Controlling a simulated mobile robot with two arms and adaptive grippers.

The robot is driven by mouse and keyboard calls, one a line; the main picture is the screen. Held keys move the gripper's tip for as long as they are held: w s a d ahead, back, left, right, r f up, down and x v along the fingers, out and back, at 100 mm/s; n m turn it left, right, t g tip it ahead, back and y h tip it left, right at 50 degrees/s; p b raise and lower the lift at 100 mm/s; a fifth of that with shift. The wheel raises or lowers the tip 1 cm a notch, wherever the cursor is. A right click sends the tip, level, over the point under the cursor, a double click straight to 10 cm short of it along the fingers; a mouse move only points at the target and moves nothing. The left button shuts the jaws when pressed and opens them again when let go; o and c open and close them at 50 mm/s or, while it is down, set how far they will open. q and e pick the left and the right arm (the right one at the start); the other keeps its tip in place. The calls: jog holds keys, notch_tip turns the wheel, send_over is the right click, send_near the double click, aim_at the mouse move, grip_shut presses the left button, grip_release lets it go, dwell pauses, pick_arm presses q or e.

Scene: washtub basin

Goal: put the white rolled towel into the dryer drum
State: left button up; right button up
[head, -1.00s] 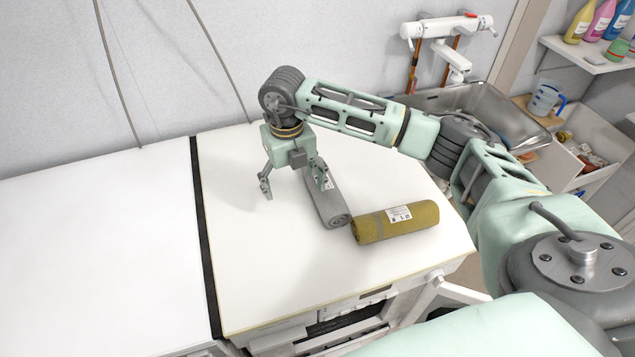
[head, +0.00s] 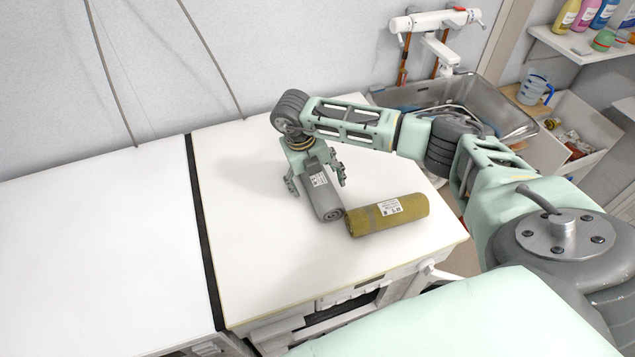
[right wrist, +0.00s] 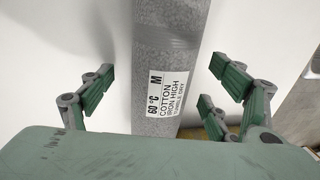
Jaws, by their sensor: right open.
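A light grey rolled towel (head: 325,203) with a white label lies on the white worktop (head: 260,260). No clearly white roll shows; an olive-yellow rolled towel (head: 388,215) lies to its right, near its front end. My right gripper (head: 317,184) is open, with its fingers on either side of the grey roll. In the right wrist view the grey roll (right wrist: 172,50) runs between the open fingers, with a gap on each side. Its label reads 60 °C, M, cotton, iron high. The dryer drum's inside is hidden below the worktop. My left gripper is not in view.
A machine front with a dark opening (head: 325,322) shows below the worktop's front edge. A metal sink (head: 480,105) with a white tap (head: 440,45) stands at the back right. A shelf (head: 575,45) holds several bottles. The left worktop (head: 90,250) is clear.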

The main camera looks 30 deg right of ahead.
jog(key=c, duration=1.3)
jog(key=shift+c, duration=0.2)
jog(key=shift+r, duration=0.15)
